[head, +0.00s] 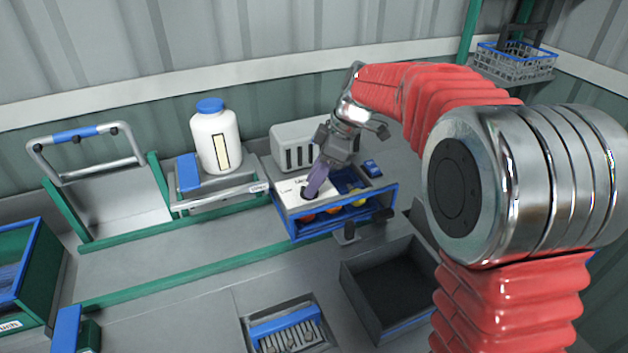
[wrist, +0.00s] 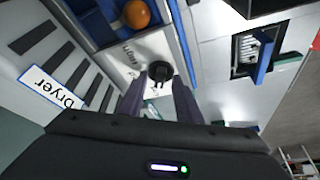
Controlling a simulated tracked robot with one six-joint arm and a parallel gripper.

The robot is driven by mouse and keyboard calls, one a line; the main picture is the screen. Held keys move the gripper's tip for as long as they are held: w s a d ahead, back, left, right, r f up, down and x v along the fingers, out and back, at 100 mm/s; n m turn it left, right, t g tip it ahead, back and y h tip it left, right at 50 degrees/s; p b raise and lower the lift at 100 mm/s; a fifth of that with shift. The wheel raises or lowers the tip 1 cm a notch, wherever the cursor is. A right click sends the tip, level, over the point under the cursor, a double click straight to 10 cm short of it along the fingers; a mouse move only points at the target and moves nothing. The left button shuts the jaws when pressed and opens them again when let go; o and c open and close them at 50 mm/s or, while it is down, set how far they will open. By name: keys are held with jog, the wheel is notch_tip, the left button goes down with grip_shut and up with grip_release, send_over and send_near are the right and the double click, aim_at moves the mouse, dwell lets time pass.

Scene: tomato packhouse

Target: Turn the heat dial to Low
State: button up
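The heat dial (wrist: 160,72) is a small black knob on the white top panel of the dryer (head: 290,190). In the wrist view it sits ahead of and between the tips of my gripper (wrist: 160,86). The two purple fingers are spread, with a visible gap between them. I cannot tell whether the tips touch the knob. In the head view my gripper (head: 313,187) points down at the panel and partly hides the dial.
The blue-edged tray (head: 296,232) beside the panel holds orange and yellow fruit. A grey vented housing (head: 298,132) stands behind it. A white bottle with a blue cap (head: 216,140) stands to the left. A dark empty bin (head: 375,318) lies at front right.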

jog(key=v, duration=1.3)
jog(key=shift+r, duration=0.2)
jog(key=shift+w, duration=0.1)
jog(key=s+d+f+m+h, duration=0.2)
jog(key=s+d+f+m, duration=0.15)
jog(key=f+m, duration=0.4)
jog(key=s+d+f+m+t+h, duration=0.1)
jog(key=s+d+m+t, duration=0.1)
jog(key=s, duration=1)
jog(key=s+d+f+m+t+h, duration=0.1)
jog(key=s+d+m+t, duration=0.2)
jog(key=s+m, duration=0.4)
jog(key=shift+s+d+h, duration=0.3)
jog(key=shift+s+d, duration=0.55)
jog(key=shift+s, duration=1.8)
